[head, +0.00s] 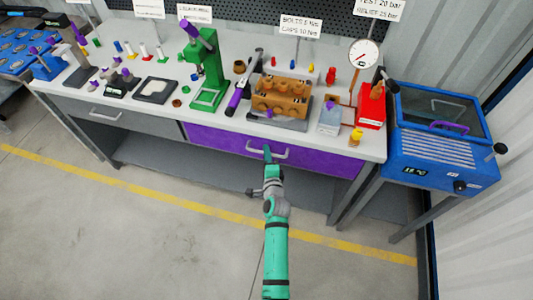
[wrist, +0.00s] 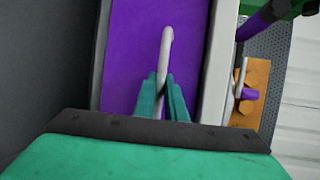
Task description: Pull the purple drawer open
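The purple drawer (head: 215,138) sits under the right part of the workbench. Its front looks flush with the bench, so it appears closed. Its pale bar handle (head: 282,155) is on the middle of the front. In the wrist view, the purple front (wrist: 130,45) is behind the handle (wrist: 166,50), which runs between the two green fingers of my gripper (wrist: 162,92). The fingers are close together, one on each side of the bar, and look shut on it. The exact contact is hard to see.
A grey drawer (head: 120,118) is to the left of the purple one. The bench top (head: 345,150) carries a green press (head: 208,75), an orange pump block (head: 280,95) and a red unit (head: 372,108). A blue machine (head: 440,145) stands at right. The floor in front is clear.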

